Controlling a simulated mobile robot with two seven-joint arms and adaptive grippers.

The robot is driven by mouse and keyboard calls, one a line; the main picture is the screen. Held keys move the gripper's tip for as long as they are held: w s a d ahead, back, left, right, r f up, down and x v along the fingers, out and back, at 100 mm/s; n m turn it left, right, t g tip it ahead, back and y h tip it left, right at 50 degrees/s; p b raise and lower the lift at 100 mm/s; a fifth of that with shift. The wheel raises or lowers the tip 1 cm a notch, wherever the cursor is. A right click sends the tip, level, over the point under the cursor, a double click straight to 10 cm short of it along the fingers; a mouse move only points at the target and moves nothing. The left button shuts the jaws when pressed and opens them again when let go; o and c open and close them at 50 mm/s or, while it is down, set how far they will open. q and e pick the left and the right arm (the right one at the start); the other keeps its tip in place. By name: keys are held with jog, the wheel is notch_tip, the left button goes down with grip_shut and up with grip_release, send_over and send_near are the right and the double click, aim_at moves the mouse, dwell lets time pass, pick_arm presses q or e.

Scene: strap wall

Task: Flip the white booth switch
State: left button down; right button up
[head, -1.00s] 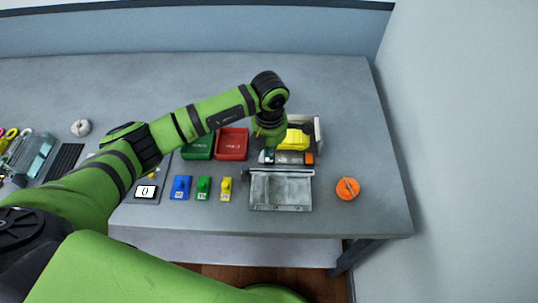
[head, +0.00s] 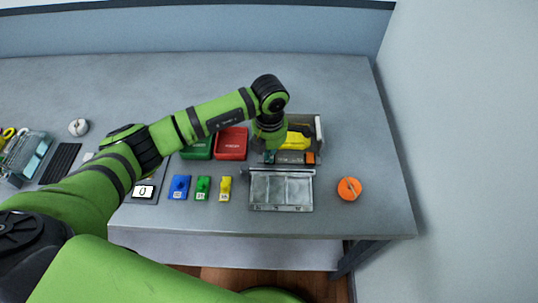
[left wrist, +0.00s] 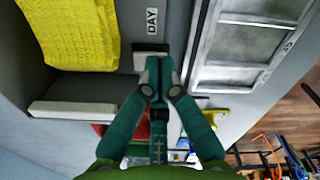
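The booth (head: 319,135) is an open box behind the metal tray, with a yellow item (head: 298,139) inside. It also shows in the left wrist view, with the yellow item (left wrist: 75,30) at upper left. A small whitish switch (left wrist: 150,52) sits beside a DAY label (left wrist: 152,21). My left gripper (left wrist: 159,80) has its teal fingers together, with the tips right at the switch's near edge; contact cannot be told. In the head view my left gripper (head: 269,153) is mostly hidden under my wrist at the booth's front. My right gripper is out of view.
A metal tray (head: 281,208) with compartments lies just before the booth. Green (head: 197,147) and red (head: 231,144) bins stand left of it. Blue, green and yellow pieces line the front. An orange round object (head: 349,189) is at right. The right table edge is clear.

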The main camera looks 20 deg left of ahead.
pick_arm(q)
jog(key=shift+s, duration=0.1)
jog(key=shift+r+p, duration=0.4)
jog(key=shift+p, duration=0.05)
notch_tip(320, 180, up, 7)
jog(key=p, duration=0.4)
jog(key=shift+f, duration=0.1)
